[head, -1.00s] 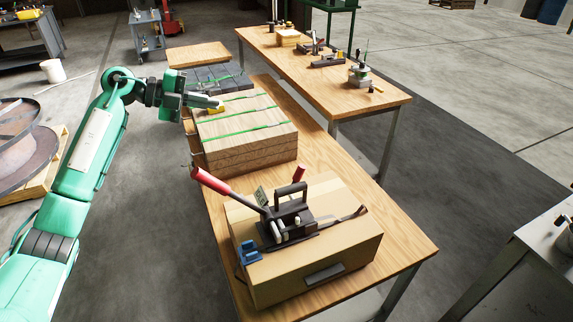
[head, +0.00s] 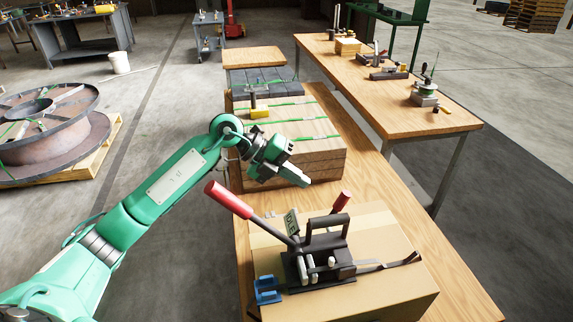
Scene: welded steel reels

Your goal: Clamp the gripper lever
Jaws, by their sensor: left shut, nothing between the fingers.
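The strapping tool (head: 318,259) sits on top of a cardboard box (head: 385,292) in the head view. It has a dark body, a dark looped handle and two levers with red grips. The longer lever with a red grip (head: 229,200) points up to the left. The shorter red grip (head: 341,201) is at the upper right. My left gripper (head: 302,181) is shut and empty. It shows behind and above the tool, in front of the strapped wood stack, apart from both levers. My right gripper is not in view.
The box stands on a wooden workbench (head: 462,277). A strapped wood stack (head: 325,165) with a yellow-based object (head: 259,112) on it is behind. A second bench (head: 453,118) with tools stands to the back right. A blue clip (head: 267,288) is at the box's left edge.

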